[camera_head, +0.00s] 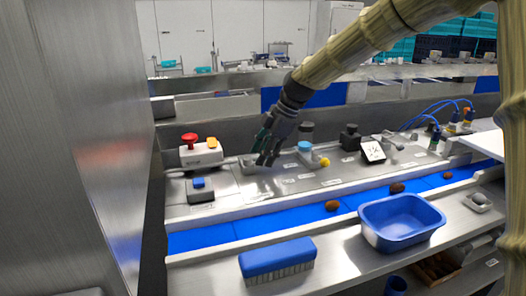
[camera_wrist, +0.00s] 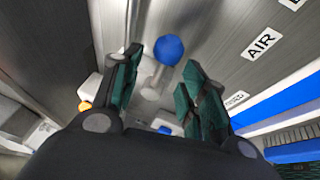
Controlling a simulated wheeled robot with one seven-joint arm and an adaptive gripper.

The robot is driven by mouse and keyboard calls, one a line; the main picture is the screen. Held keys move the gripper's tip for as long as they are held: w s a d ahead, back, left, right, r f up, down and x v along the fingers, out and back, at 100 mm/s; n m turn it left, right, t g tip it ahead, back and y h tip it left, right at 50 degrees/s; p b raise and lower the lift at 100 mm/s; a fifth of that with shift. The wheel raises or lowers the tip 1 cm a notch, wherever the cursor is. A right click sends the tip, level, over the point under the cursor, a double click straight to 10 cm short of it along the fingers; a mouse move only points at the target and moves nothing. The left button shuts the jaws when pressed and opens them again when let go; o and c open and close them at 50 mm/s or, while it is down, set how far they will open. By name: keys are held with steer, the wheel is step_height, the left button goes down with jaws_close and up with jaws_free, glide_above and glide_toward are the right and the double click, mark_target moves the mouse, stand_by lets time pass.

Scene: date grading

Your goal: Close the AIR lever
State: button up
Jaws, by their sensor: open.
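A blue ball knob on a pale lever (camera_wrist: 168,50) shows in the wrist view, between and just beyond my fingertips as seen there. A label reading AIR (camera_wrist: 262,43) is on the metal panel to its right. My gripper (camera_wrist: 163,60) is open, with the knob in line with the gap; I cannot tell whether a finger touches it. In the head view my gripper (camera_head: 265,160) points down over the panel, beside a grey fixture (camera_head: 248,164), and hides the knob. A second label (camera_wrist: 236,99), partly covered by a finger, lies nearer.
A control box with red and orange buttons (camera_head: 201,153) and a blue-button box (camera_head: 200,189) stand left of my gripper. In front are the blue belt (camera_head: 285,218), blue tub (camera_head: 402,238) and brush (camera_head: 277,258).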

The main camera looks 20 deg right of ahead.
steer(key=shift+w+f, duration=0.25)
steer(key=shift+f, duration=0.1)
steer(key=shift+s+r, duration=0.1)
steer(key=shift+s, duration=0.05)
steer(key=shift+c, duration=1)
jaws_close()
